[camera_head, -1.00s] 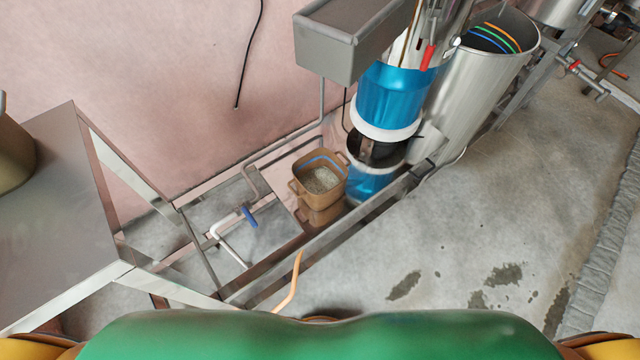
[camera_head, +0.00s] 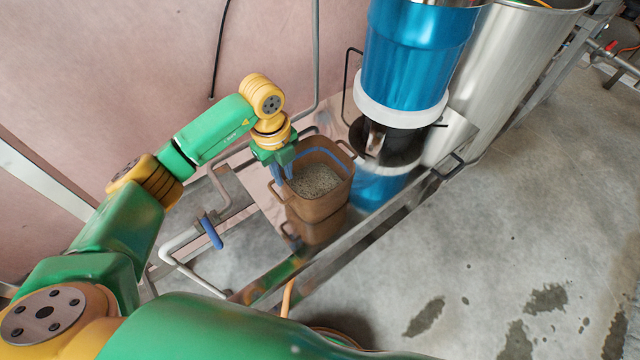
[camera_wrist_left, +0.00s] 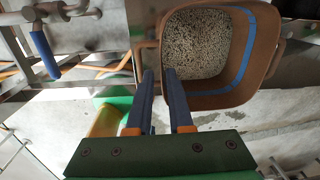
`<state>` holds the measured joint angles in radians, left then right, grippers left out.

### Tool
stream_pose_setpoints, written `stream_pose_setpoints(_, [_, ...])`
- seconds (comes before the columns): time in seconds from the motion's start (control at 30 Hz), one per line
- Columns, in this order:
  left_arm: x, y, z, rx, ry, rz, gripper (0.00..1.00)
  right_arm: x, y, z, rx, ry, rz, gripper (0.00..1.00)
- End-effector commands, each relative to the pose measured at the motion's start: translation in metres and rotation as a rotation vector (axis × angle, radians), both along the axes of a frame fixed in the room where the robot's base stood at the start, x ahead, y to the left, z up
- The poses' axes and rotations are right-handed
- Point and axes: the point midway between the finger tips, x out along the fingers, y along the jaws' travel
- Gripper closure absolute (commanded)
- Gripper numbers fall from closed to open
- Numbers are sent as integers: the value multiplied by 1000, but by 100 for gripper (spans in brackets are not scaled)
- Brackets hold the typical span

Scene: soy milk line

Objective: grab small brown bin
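The small brown bin (camera_head: 325,203) stands on the shiny metal platform, with a blue stripe inside, side handles and pale granular contents. It also shows in the left wrist view (camera_wrist_left: 262,62), seen from above into its opening. My left gripper (camera_head: 282,178) points down at the bin's left rim, close to the left handle. Its two blue fingers (camera_wrist_left: 160,74) are apart, with a narrow gap between the tips. One fingertip overlaps the bin's edge in the wrist view; I cannot tell whether it touches. My right gripper is not in view.
A blue and steel machine (camera_head: 412,60) stands right beside the bin. A pipe with a blue valve handle (camera_head: 211,232) lies to the left. A metal frame rail (camera_head: 330,250) runs in front. The pink wall is behind, and open concrete floor (camera_head: 520,220) lies right.

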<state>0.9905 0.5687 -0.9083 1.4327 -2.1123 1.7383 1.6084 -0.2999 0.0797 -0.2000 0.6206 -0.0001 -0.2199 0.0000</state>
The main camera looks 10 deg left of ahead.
Motion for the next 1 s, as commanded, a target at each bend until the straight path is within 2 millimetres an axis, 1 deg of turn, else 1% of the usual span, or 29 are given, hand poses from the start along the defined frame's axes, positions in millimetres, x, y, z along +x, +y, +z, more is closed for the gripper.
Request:
stream_pose_setpoints(0.03, [-1, -2, -11, -2, 5, -1, 81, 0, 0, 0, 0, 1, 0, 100])
stream_pose_setpoints(0.1, [-1, -4, -25, -3, 4, -1, 81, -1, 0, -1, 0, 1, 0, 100])
stream_pose_setpoints(0.17, [0, -4, -34, -3, 3, 0, 81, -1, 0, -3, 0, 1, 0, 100])
stream_pose_setpoints(0.23, [0, -5, -39, -4, 1, -1, 81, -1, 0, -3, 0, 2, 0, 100])
stream_pose_setpoints(0.43, [0, -5, -40, -6, 0, -3, 81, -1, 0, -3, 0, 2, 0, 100])
stream_pose_setpoints(0.47, [0, -5, -40, -6, 0, -3, 89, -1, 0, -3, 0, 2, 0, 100])
stream_pose_setpoints(0.5, [0, -5, -40, -6, 0, -3, 100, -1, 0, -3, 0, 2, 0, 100])
stream_pose_setpoints(1.0, [0, -5, -39, -7, 1, -2, 100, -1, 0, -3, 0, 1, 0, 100])
